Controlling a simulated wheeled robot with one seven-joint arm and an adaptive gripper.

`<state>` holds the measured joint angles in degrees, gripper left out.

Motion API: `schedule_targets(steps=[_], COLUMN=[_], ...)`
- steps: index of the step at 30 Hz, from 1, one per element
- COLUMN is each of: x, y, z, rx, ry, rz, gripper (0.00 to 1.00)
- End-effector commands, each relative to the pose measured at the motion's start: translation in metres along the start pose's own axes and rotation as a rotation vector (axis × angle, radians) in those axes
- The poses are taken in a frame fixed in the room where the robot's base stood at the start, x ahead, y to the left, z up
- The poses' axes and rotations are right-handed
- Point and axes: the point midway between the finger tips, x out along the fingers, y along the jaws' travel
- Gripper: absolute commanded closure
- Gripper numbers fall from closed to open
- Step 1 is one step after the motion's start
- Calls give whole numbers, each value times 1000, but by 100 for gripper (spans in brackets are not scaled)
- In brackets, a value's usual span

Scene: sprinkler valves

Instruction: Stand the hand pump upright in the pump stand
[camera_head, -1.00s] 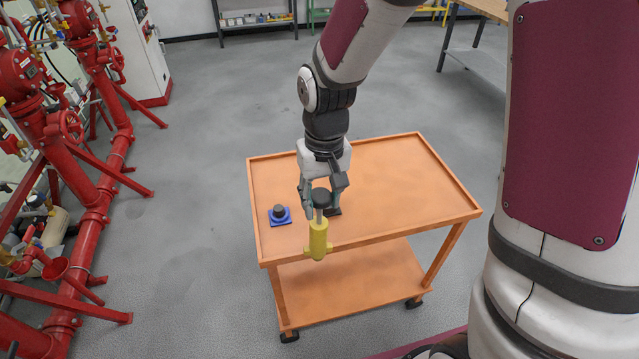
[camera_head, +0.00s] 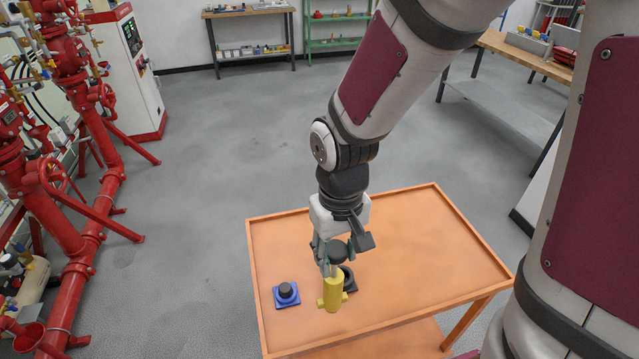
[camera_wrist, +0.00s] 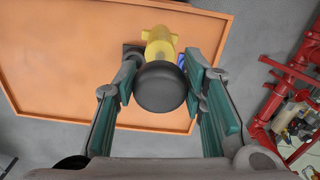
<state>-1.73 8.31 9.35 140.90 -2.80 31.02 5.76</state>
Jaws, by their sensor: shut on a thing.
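The hand pump (camera_head: 333,293) is yellow with a side crosspiece near its lower end and a round black knob. My gripper (camera_head: 333,258) is shut on its top end, just around the knob, and the pump hangs about upright. In the wrist view the black knob (camera_wrist: 160,87) sits between my fingers, with the yellow body beyond it. A dark holder (camera_head: 350,280), which looks like the pump stand, is on the orange cart just behind and right of the pump, partly hidden by it. The pump appears apart from it; I cannot tell its height above the cart.
A blue square plate (camera_head: 278,299) with a dark knob lies on the cart left of the pump. The orange cart (camera_head: 430,250) has a raised rim and a bare right side. Red pipework (camera_head: 95,235) stands at the left, with free floor between.

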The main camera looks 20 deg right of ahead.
Motion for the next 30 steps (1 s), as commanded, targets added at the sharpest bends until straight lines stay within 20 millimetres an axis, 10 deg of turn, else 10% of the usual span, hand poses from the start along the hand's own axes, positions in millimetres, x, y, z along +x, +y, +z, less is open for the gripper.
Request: schedule_targets(steps=[15, 30], x=[10, 45], y=[65, 68], z=[-83, -87], rx=[1, 0], ry=[1, 0], rz=[0, 0], gripper=[100, 100])
